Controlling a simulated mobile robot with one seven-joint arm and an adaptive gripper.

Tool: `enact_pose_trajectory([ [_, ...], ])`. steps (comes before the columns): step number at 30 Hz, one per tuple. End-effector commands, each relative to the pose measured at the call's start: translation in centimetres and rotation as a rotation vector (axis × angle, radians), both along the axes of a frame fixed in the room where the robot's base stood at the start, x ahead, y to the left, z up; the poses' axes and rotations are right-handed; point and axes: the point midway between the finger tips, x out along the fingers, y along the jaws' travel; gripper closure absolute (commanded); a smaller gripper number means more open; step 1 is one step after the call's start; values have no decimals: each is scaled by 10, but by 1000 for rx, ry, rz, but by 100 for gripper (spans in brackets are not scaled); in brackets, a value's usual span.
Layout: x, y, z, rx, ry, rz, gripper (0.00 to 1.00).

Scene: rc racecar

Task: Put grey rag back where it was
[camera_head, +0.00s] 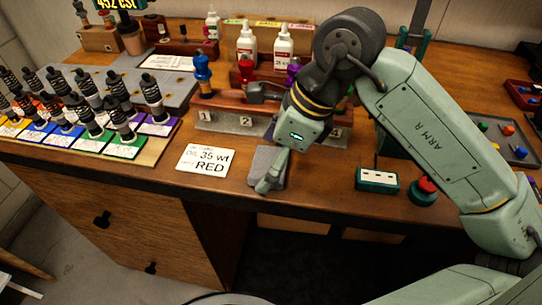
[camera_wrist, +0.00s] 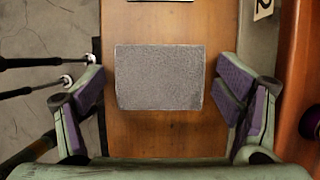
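The grey rag (camera_head: 265,158) lies flat on the wooden table near its front edge, just right of the white card. In the wrist view the rag (camera_wrist: 160,77) is a grey rectangle on bare wood, lying between and a little ahead of my finger pads. My gripper (camera_head: 272,182) points down over the rag and hides part of it in the head view. In the wrist view my gripper (camera_wrist: 160,95) is wide open and empty, its purple pads on either side of the rag. I cannot tell its exact height above the table.
A white card reading "35 wt RED" (camera_head: 205,160) lies left of the rag. Behind it stands a numbered rack (camera_head: 225,123) with coloured-top items. Shock absorbers (camera_head: 120,92) stand on coloured labels at left. A teal box (camera_head: 377,180) and red button (camera_head: 426,187) sit at right.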

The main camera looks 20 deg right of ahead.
Motion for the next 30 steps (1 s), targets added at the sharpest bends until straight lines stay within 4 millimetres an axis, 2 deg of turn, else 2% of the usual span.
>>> enact_pose_trajectory([
  [10,0,0,1,0,0,0,10],
  [15,-1,-3,9,-2,-1,-2,10],
  [27,-19,-29,86,-2,-2,-1,10],
  [30,-22,-34,100,-1,-1,1,10],
])
